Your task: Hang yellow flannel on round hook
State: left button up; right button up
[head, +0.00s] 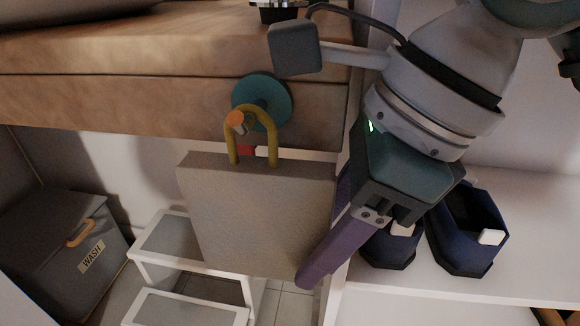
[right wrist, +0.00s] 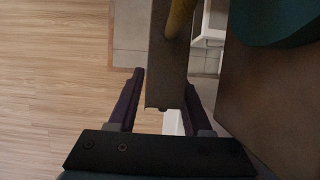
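The flannel appears as a flat beige-grey slab (head: 255,215) with a yellow loop (head: 274,140) on its top edge. It hangs upright below the bed's wooden side. The round hook (head: 283,97) is a teal disc with an orange-tipped peg. The peg's tip overlaps the loop's left side; I cannot tell for sure that the loop bears on it. My right gripper (head: 322,232) is at the slab's right edge, its purple fingers apart. In the right wrist view the slab (right wrist: 166,75) stands edge-on between the spread fingers (right wrist: 164,82), with a gap at the left finger. My left gripper is out of view.
A white step stool (head: 185,308) stands below the slab. A grey box labelled WASH (head: 50,240) is at the left. Dark blue containers (head: 465,240) stand on a white shelf (head: 415,290) at the right, close behind my gripper. The wooden bed side (head: 150,105) is above.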

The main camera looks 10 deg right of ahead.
jog(key=shift+o, duration=1.4)
